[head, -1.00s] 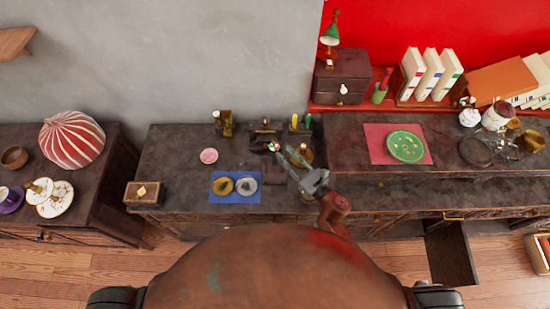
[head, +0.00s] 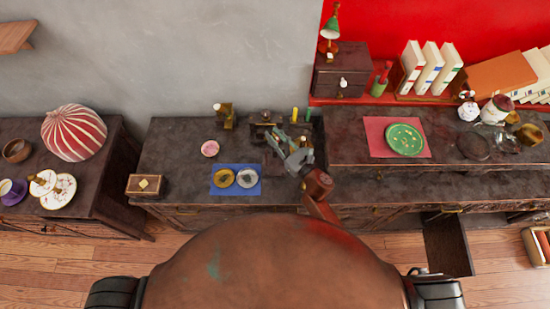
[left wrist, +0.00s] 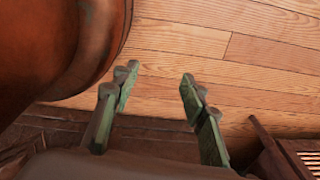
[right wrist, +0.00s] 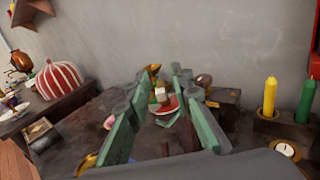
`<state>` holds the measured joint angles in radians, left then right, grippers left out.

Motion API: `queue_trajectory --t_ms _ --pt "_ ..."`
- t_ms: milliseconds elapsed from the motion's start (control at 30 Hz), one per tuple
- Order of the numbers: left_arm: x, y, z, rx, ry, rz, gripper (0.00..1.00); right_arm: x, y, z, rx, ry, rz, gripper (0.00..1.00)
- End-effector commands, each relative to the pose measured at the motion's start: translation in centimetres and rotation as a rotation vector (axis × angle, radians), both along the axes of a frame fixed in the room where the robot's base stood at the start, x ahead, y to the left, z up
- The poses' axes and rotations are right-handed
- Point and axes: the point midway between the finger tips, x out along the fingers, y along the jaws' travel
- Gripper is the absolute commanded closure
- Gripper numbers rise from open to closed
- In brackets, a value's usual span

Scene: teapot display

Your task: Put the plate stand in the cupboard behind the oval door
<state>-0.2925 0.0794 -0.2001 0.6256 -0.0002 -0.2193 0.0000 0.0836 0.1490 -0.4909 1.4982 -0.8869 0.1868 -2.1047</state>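A small dark wooden piece (head: 262,127), perhaps the plate stand, is at the back of the middle cabinet top, partly hidden by my right gripper (head: 277,143). That gripper's fingers are apart at its front right. In the right wrist view, the fingers (right wrist: 163,78) are spread, with a small red-and-green round item and a pale block seen between them; contact cannot be told. I cannot make out an oval door. A small dark cabinet (head: 340,73) with a pale knob stands at the back. My left gripper (left wrist: 160,76) is open and empty above the wooden floor.
A blue mat (head: 236,191) with two round dishes lies left of the right gripper, and a pink dish (head: 210,149) behind it. Yellow and green candles (right wrist: 269,97) stand close by on the right. A drawer (head: 447,248) is pulled open at the front right.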

Motion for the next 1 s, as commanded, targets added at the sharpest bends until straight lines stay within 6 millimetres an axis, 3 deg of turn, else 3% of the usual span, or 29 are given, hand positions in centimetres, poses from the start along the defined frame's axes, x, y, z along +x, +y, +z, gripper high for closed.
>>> queue_trajectory --t_ms 267,1000 --pt "-1.4 0.1 -0.1 0.001 0.017 0.003 0.6 0.0 0.0 0.0 0.0 0.0 0.0 1.0" --pt "-1.0 0.1 -0.1 0.002 0.013 0.002 0.6 0.0 0.0 0.1 0.001 -0.001 0.001 1.0"
